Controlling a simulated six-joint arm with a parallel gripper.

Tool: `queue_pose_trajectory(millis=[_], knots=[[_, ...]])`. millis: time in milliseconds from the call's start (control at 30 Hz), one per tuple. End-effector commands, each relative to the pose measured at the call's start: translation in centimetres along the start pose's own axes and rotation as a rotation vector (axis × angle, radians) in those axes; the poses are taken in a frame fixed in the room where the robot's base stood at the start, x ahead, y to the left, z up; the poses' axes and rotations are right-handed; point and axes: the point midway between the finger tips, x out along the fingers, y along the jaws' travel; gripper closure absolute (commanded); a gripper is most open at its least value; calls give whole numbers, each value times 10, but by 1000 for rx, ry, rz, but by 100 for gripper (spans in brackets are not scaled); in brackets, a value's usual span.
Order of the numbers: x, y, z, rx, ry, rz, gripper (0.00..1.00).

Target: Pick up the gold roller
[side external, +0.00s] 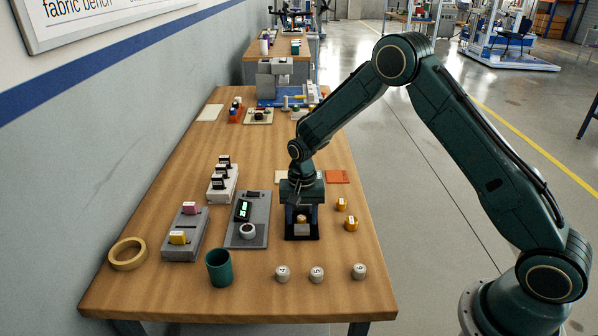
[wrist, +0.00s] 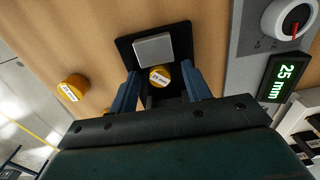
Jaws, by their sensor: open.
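A gold roller with a white "25 mm" label (wrist: 160,77) sits at the black plate (wrist: 128,50), beside a grey block (wrist: 153,48). My gripper (wrist: 159,73) is open and points down, one blue finger on each side of this roller. In the side view the roller (side external: 301,219) shows small between the fingers; I cannot tell whether they touch it. A second labelled gold roller (wrist: 73,88) stands apart on the table. In the side view, two gold rollers stand to the right of my gripper, one nearer (side external: 351,224) and one farther (side external: 341,205).
A grey gauge unit (side external: 248,220) with a knob and a display reading "25 mm" (wrist: 285,78) stands close to the left in the side view. Several white numbered rollers (side external: 317,275), a green cup (side external: 219,268) and a tape ring (side external: 127,254) are at the front.

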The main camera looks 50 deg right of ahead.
Motion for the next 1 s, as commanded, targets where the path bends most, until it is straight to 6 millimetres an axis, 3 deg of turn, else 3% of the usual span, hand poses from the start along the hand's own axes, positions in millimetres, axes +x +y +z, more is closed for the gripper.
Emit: queue_pose_trajectory(millis=[133,167,400,767,1000], knots=[[0,0,0,0,0,0,52],[0,0,0,0,0,0,56],[0,0,0,0,0,0,100],[-3,0,0,0,1,-1,100],[-20,-1,-1,0,2,-2,100]])
